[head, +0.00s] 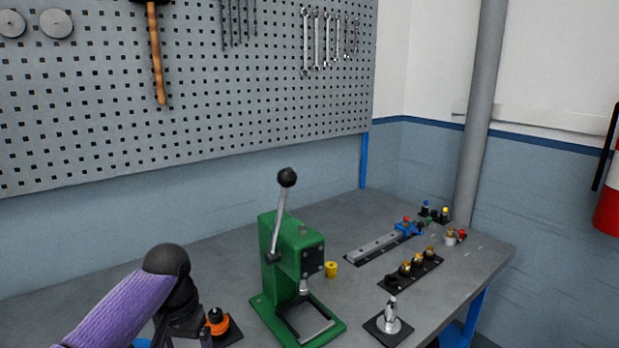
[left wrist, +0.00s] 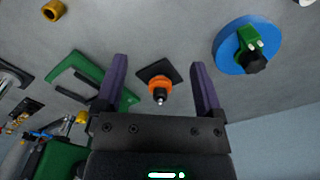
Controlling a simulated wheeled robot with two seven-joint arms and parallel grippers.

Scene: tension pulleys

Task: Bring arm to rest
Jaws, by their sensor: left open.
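My left arm with its purple sleeve enters the head view from the lower left, and its black wrist end hangs over the near left of the table (head: 80,285). Its fingers cannot be made out there. My right gripper is not in view.
A green lever press (head: 285,265) stands right of my left arm. A yellow part (head: 331,270), a rail with a blue clamp (head: 375,249), a black strip of fittings (head: 411,273) and a silver post (head: 390,318) lie further right. A blue disc (left wrist: 228,52) bears a green piece.

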